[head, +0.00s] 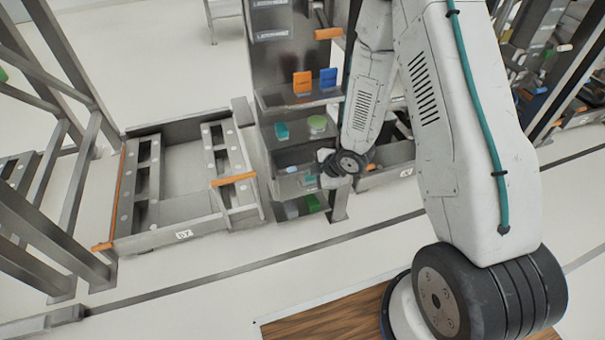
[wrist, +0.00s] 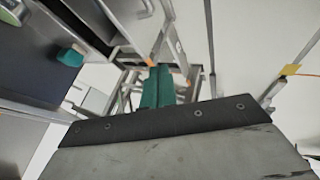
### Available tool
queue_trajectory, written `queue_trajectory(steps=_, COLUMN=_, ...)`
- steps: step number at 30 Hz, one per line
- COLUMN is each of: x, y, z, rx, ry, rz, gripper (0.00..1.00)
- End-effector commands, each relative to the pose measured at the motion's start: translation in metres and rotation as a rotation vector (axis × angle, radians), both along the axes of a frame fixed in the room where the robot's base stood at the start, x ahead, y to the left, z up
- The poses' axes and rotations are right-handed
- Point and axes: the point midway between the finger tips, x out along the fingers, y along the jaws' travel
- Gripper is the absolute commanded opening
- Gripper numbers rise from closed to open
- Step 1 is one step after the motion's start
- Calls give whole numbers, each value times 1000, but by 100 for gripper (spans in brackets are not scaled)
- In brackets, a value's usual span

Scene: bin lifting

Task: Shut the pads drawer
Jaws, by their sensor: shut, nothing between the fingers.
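A grey cabinet (head: 285,65) stands at the middle back in the head view, with several levels sticking out open. I cannot read which one is the pads drawer. One level (head: 300,102) holds an orange and a blue box. The level below (head: 300,140) holds a teal block (head: 281,131) and a round green item (head: 317,124). My gripper (head: 309,180) is beside the lower levels, partly hidden by their clutter. In the wrist view its teal fingers (wrist: 158,88) are together and empty. A teal block (wrist: 70,57) lies on a grey surface to their left; contact with the cabinet is unclear.
A low metal frame marked 07 (head: 184,234) with orange edges stands left of the cabinet. Metal racks (head: 60,150) stand at the far left, and loaded shelves (head: 540,80) at the right. The pale floor in front is clear, apart from a wooden panel (head: 325,325).

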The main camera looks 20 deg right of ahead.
Motion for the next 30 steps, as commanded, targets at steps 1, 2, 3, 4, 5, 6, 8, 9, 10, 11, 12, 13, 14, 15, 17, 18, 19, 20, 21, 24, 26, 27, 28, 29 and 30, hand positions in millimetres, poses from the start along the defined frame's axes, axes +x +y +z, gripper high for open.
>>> queue_trajectory(steps=1, x=2, y=4, z=-6, rx=0, ry=2, rz=3, gripper=0)
queue_trajectory(steps=2, x=5, y=6, z=-9, rx=0, ry=2, rz=3, gripper=0)
queue_trajectory(steps=3, x=7, y=10, z=-15, rx=0, ry=4, rz=4, gripper=0)
queue_trajectory(steps=4, x=10, y=12, z=-19, rx=-1, ry=3, rz=5, gripper=0)
queue_trajectory(steps=5, x=13, y=14, z=-25, rx=0, ry=4, rz=4, gripper=0)
queue_trajectory(steps=6, x=17, y=18, z=-31, rx=0, ry=4, rz=4, gripper=0)
queue_trajectory(steps=8, x=23, y=23, z=-42, rx=-1, ry=3, rz=5, gripper=0)
queue_trajectory(steps=9, x=27, y=26, z=-49, rx=-1, ry=4, rz=4, gripper=0)
queue_trajectory(steps=10, x=30, y=28, z=-55, rx=0, ry=4, rz=3, gripper=0)
queue_trajectory(steps=11, x=33, y=31, z=-60, rx=0, ry=4, rz=3, gripper=0)
queue_trajectory(steps=12, x=37, y=34, z=-66, rx=-1, ry=3, rz=3, gripper=0)
queue_trajectory(steps=13, x=40, y=36, z=-71, rx=-1, ry=3, rz=2, gripper=0)
queue_trajectory(steps=14, x=43, y=38, z=-76, rx=-1, ry=3, rz=1, gripper=0)
queue_trajectory(steps=15, x=50, y=38, z=-77, rx=-1, ry=0, rz=0, gripper=0)
queue_trajectory(steps=17, x=60, y=36, z=-75, rx=-2, ry=-1, rz=-1, gripper=0)
queue_trajectory(steps=18, x=66, y=36, z=-75, rx=-1, ry=-1, rz=-3, gripper=0)
queue_trajectory(steps=19, x=69, y=36, z=-75, rx=-1, ry=1, rz=-2, gripper=0)
queue_trajectory(steps=20, x=72, y=36, z=-75, rx=-2, ry=1, rz=0, gripper=0)
queue_trajectory(steps=21, x=76, y=36, z=-75, rx=-2, ry=1, rz=-3, gripper=0)
queue_trajectory(steps=24, x=82, y=35, z=-75, rx=-2, ry=2, rz=-2, gripper=0)
queue_trajectory(steps=26, x=83, y=35, z=-75, rx=-1, ry=3, rz=-3, gripper=0)
queue_trajectory(steps=27, x=84, y=35, z=-74, rx=-1, ry=3, rz=-3, gripper=0)
queue_trajectory(steps=28, x=84, y=35, z=-74, rx=-1, ry=3, rz=-3, gripper=0)
queue_trajectory(steps=29, x=84, y=35, z=-74, rx=-1, ry=3, rz=-4, gripper=0)
queue_trajectory(steps=30, x=84, y=35, z=-74, rx=-1, ry=3, rz=-4, gripper=0)
